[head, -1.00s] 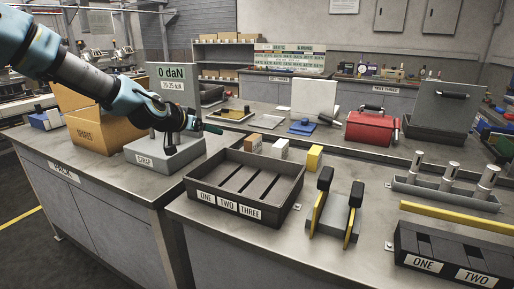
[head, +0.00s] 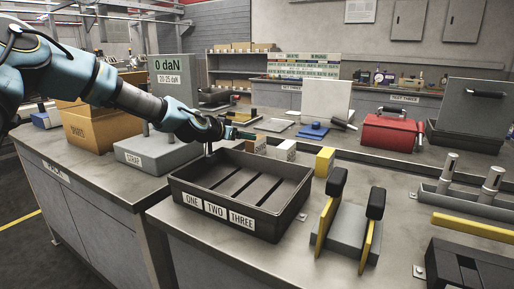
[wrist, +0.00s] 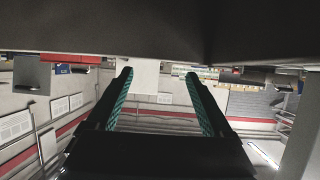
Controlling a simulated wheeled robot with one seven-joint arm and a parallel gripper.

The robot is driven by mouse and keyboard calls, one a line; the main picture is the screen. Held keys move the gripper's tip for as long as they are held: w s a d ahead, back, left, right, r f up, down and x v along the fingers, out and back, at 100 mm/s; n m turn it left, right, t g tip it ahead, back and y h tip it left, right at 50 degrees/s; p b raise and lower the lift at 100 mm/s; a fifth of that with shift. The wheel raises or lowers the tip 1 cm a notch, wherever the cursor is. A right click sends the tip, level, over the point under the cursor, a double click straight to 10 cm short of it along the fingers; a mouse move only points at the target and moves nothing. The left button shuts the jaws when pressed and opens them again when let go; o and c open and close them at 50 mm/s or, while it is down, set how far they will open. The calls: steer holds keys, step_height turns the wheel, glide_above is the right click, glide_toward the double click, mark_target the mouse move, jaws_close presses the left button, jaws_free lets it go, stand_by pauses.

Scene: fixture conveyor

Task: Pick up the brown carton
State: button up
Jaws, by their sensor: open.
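A small brown carton (head: 259,145) stands behind the black slotted tray, in a row with a white carton (head: 286,150) and a yellow block (head: 325,161). My gripper (head: 236,133) is just left of the brown carton in the head view, its fingers pointing toward it. Whether they touch cannot be told. In the wrist view my gripper (wrist: 160,95) shows two teal-lined fingers spread apart with nothing between them. I cannot make out the brown carton in the wrist view.
The black tray (head: 178,191) marked ONE, TWO, THREE lies below my gripper. A grey STRAP box (head: 150,157) and a large cardboard box (head: 88,130) stand left. A yellow-sided fixture (head: 345,232) stands right. A red toolbox (head: 393,132) is farther back.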

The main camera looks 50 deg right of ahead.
mark_target(256, 147)
steer(key=shift+x, duration=0.8)
steer(key=shift+s+p+x, duration=0.2)
steer(key=shift+p+x, duration=0.35)
steer(key=shift+x, duration=0.8)
steer(key=shift+s+p+x, duration=0.15)
steer(key=shift+p+x, duration=0.4)
steer(key=shift+x, duration=0.75)
steer(key=shift+f, duration=0.2)
steer(key=shift+c, duration=0.2)
jaws_close()
